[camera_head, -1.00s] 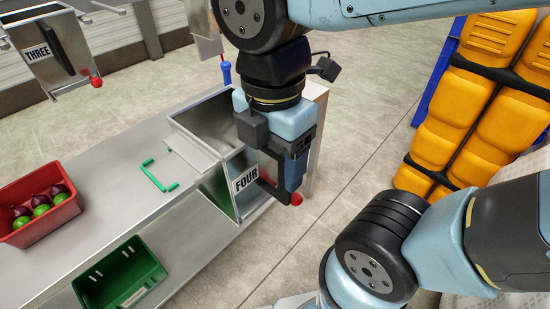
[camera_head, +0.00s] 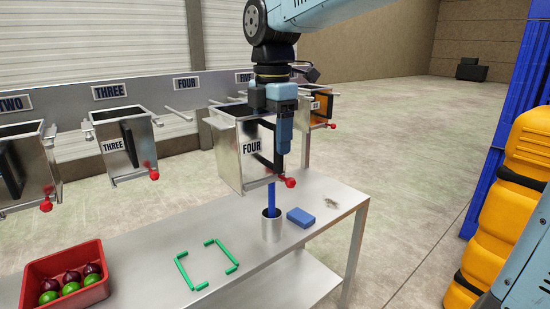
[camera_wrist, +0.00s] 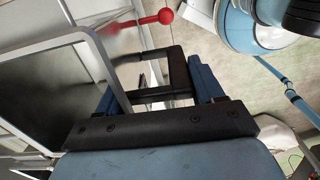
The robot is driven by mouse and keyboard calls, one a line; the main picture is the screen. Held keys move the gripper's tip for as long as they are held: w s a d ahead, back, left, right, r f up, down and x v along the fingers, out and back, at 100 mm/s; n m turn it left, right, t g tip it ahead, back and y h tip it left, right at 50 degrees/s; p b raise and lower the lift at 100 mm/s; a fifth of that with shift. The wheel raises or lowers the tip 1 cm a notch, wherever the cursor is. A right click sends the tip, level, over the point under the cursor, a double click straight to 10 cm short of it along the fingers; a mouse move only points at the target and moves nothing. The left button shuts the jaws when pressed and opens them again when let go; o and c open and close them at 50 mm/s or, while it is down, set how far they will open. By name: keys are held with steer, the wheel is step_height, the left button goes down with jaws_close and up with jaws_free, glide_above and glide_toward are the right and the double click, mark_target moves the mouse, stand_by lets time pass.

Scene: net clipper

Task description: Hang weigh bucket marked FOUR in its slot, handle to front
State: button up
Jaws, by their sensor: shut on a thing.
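The steel weigh bucket marked FOUR (camera_head: 230,160) hangs roughly upright from my gripper (camera_head: 283,148). Its label, black handle and red knob face the front. In the wrist view the gripper's blue fingers (camera_wrist: 158,92) close around the black handle (camera_wrist: 177,72), with the bucket's open rim (camera_wrist: 105,62) to the left. The FOUR sign (camera_head: 186,83) is on the rail behind, with pale support rods (camera_head: 180,112) below it. The bucket is in front and to the right of these rods. Whether its rim touches any rod is hard to tell.
Bucket THREE (camera_head: 118,160) hangs just left of the FOUR slot, bucket TWO further left. An orange-fronted bucket (camera_head: 320,104) is behind right. Below are a cup with a blue-handled tool (camera_head: 272,228), a blue block (camera_head: 300,217), green corner marks (camera_head: 183,275) and a red crate (camera_head: 88,297).

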steer(key=shift+w+r, duration=0.2)
steer(key=shift+w, duration=0.35)
steer(key=shift+w+a, duration=1.05)
steer(key=shift+w, duration=0.3)
steer(key=shift+w+a, duration=1)
steer(key=shift+w, duration=0.35)
